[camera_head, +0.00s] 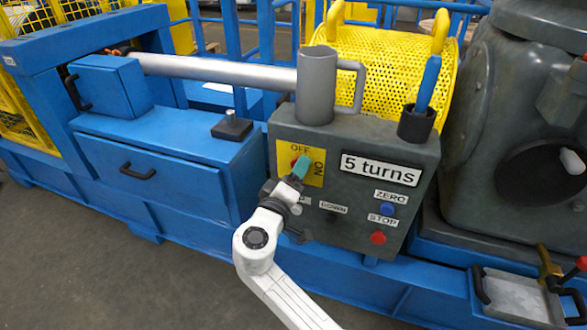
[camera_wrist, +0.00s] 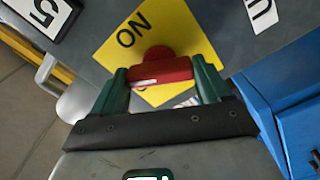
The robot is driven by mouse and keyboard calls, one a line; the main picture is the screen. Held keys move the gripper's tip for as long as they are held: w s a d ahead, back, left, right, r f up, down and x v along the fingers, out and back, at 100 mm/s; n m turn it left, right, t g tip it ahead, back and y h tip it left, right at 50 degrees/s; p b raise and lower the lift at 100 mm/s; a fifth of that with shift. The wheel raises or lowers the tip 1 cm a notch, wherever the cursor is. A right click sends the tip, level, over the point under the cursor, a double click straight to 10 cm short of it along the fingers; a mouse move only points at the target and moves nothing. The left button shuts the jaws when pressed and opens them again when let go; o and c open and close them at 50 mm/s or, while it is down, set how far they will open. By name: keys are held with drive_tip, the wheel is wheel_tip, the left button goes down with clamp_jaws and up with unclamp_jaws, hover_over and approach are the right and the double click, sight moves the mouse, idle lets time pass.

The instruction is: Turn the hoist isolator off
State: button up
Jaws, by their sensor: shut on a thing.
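The hoist isolator is a red rotary handle (camera_wrist: 165,68) on a yellow plate (camera_head: 313,172) at the upper left of the grey control box. The plate carries the words OFF and ON; OFF is at the top in the head view. My gripper (camera_head: 299,168) reaches the plate from below. In the wrist view its two green fingers stand on either side of the red handle, shut on it. A white mark shows along the handle's lower edge. In the head view my gripper hides most of the handle. The end position of the handle is hard to read.
On the control box (camera_head: 350,223) are a "5 turns" sign (camera_head: 380,169), a blue ZERO button (camera_head: 388,210) and a red STOP button (camera_head: 377,238). A grey mug (camera_head: 316,85) and a holder with a blue-handled tool (camera_head: 428,85) stand on top. A blue drawer cabinet (camera_head: 160,160) is left.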

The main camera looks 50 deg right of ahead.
drive_tip(key=shift+w+r+n+p, duration=0.15)
drive_tip(key=shift+n+p, duration=1.7)
drive_tip(key=shift+n, duration=0.95)
drive_tip(key=o, duration=1)
drive_tip(key=shift+d, duration=0.1)
drive_tip(key=shift+f, duration=0.2)
drive_tip(key=v, duration=1.1)
drive_tip(key=shift+p, duration=0.35)
